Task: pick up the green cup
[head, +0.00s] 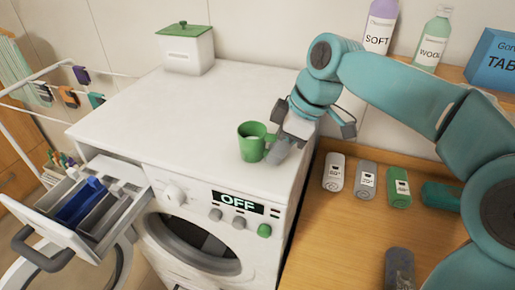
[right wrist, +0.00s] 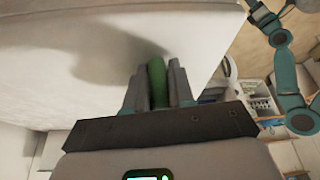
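The green cup (head: 251,143) stands upright on the white top of the washing machine (head: 168,112), near its front edge. Its handle side faces my right gripper (head: 280,150). That gripper reaches down from the right, with its fingers at the handle. In the right wrist view, a narrow green part of the cup (right wrist: 157,82) fills the small gap between the grey fingers (right wrist: 158,88); they look closed on it. The rest of the cup is hidden there. My left arm shows at the right of the right wrist view, but its gripper is not clear.
A white canister with a green lid (head: 188,48) stands at the back. An open detergent drawer (head: 75,200) sticks out at left. A wooden counter (head: 330,235) at right holds several small containers. The top's left side is clear.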

